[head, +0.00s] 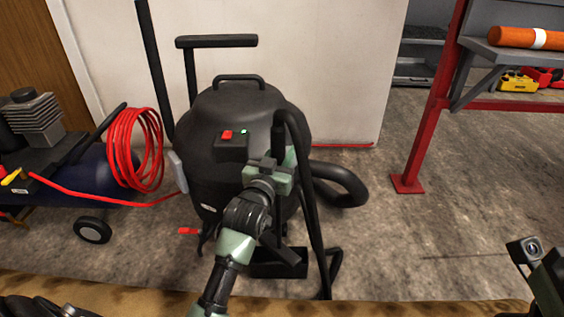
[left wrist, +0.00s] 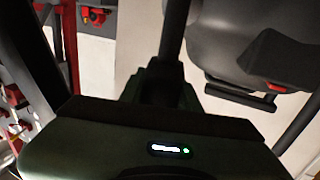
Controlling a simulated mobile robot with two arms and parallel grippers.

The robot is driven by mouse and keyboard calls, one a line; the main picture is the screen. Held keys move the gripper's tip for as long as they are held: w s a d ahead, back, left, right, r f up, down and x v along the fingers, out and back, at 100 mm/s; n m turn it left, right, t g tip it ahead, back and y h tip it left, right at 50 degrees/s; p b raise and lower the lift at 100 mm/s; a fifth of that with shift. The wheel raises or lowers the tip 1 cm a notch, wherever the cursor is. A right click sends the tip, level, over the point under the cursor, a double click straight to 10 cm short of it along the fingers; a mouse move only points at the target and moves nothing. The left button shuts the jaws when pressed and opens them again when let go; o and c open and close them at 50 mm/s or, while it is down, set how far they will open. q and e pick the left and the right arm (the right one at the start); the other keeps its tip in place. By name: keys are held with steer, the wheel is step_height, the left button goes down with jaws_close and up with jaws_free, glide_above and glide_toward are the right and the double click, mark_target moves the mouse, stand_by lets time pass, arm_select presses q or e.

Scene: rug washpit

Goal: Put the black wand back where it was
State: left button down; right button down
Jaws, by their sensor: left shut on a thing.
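The black wand (head: 312,205) stands nearly upright at the right front of the black vacuum (head: 205,150), with a bent top and its lower end near the floor. My left gripper (head: 277,165) is shut on the wand's upper part, in front of the drum. In the left wrist view the dark tube (left wrist: 174,30) rises from between the fingers, with the vacuum (left wrist: 255,40) at upper right. A low black box-like part (head: 278,270) lies below my gripper; my arm partly hides it. The fingers of my right gripper are outside the frame.
A compressor with a coiled red hose (head: 137,150) stands at the left. The vacuum's thick black hose (head: 345,185) curves out on the right. A red rack post (head: 430,100) stands further right. The concrete floor (head: 420,235) between is clear. A brown patterned edge (head: 120,290) runs along the front.

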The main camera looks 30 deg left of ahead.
arm_select(q)
steer(key=shift+f, duration=0.2)
steer(key=shift+r, duration=0.1)
steer(key=shift+f, duration=0.65)
steer(key=c, duration=1)
jaws_free()
